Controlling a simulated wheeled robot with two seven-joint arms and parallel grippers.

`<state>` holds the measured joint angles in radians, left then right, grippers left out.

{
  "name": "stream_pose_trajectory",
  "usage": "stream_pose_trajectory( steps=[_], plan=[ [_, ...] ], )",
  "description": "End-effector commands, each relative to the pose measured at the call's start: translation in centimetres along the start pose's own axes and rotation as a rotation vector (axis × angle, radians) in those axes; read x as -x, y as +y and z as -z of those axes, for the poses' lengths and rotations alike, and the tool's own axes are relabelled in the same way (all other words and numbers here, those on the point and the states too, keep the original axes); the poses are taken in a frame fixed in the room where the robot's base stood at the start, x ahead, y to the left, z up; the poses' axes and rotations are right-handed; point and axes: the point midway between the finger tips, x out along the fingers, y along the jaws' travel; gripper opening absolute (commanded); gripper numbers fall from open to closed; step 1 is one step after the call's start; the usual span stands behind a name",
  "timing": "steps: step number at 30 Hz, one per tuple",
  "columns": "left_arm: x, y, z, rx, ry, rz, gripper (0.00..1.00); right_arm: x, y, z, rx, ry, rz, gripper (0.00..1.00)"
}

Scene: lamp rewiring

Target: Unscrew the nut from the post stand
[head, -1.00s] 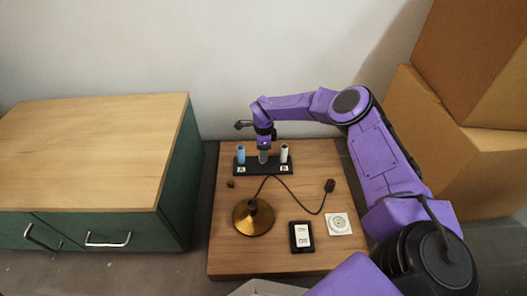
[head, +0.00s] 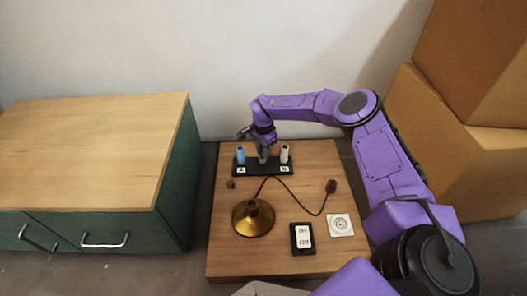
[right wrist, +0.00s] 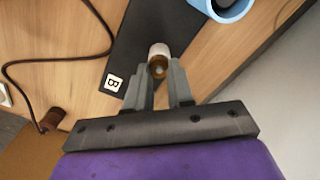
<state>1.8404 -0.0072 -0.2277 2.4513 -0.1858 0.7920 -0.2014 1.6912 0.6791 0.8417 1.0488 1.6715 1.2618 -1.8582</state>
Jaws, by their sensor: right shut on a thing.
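The post stand (head: 240,173) is a dark board at the back of the low wooden table, with labels A and B. In the right wrist view my right gripper (right wrist: 159,78) is shut on a small brass nut (right wrist: 158,69). A whitish round part shows just beyond the nut; I cannot tell whether they are joined. My left gripper is out of view.
In front of the stand are a brass lamp base (head: 253,218), a cord with a dark plug (head: 331,186), a switch (head: 302,237), a white socket (head: 340,225) and a small brass piece (head: 230,184). A green cabinet (head: 180,185) stands left; cardboard boxes (head: 445,130) stand right.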

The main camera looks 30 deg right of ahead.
Motion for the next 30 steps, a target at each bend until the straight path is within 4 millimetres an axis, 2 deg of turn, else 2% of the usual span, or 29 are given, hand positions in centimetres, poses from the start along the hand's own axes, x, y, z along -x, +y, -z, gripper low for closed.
stream_pose_trajectory(
  steps=[5,15,18,23,24,26,27,30],
  plan=[
    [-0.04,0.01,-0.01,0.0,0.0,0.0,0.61,-0.02,0.0,0.02,0.02,0.0,0.0,0.0],
    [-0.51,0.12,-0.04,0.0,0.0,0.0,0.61,0.02,-0.19,-0.04,0.633,-0.001,-0.001,0.0],
    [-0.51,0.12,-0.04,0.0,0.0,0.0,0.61,0.06,-0.22,-0.05,0.696,-0.001,0.0,0.0],
    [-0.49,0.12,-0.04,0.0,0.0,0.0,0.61,0.07,-0.22,-0.05,0.698,0.0,0.0,0.0],
    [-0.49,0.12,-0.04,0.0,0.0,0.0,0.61,0.07,-0.23,-0.05,0.697,0.0,0.0,0.28],
    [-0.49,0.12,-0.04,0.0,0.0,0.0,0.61,0.07,-0.23,-0.05,0.697,0.0,0.0,0.48],
    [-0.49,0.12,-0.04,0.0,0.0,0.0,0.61,0.07,-0.23,-0.06,0.697,0.0,0.0,0.52],
    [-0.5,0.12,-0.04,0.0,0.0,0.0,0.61,0.07,-0.23,-0.06,0.696,0.0,0.0,0.52]
  ],
)
